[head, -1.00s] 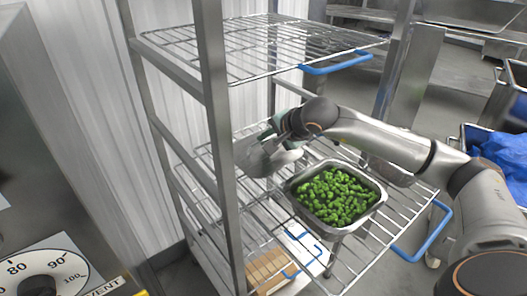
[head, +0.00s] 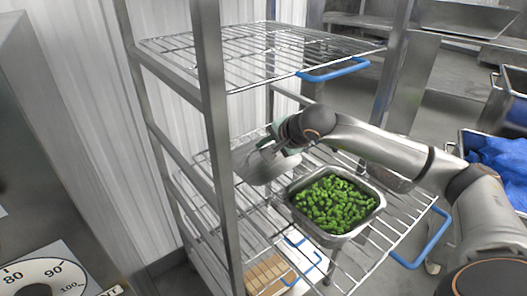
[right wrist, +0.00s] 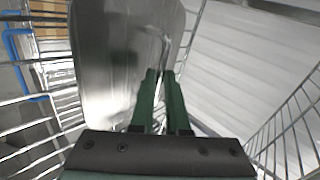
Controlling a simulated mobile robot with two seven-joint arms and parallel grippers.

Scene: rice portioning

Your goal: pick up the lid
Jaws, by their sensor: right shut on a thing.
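The lid (head: 258,162) is a grey metal sheet on the left of the middle rack shelf in the head view, tilted and partly behind the rack post. In the right wrist view the lid (right wrist: 105,60) fills the upper middle. My right gripper (head: 283,140) reaches in over the shelf. In the right wrist view its green fingers (right wrist: 161,76) are close together on the lid's handle (right wrist: 165,50), which is partly hidden by them. My left gripper is not in view.
A metal pan (head: 350,237) of green vegetables stands on the wire shelf (head: 378,262), just right of the lid. An upper wire shelf (head: 250,75) with a blue handle (head: 335,70) is above my right arm. A rack post (head: 217,130) stands to the left.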

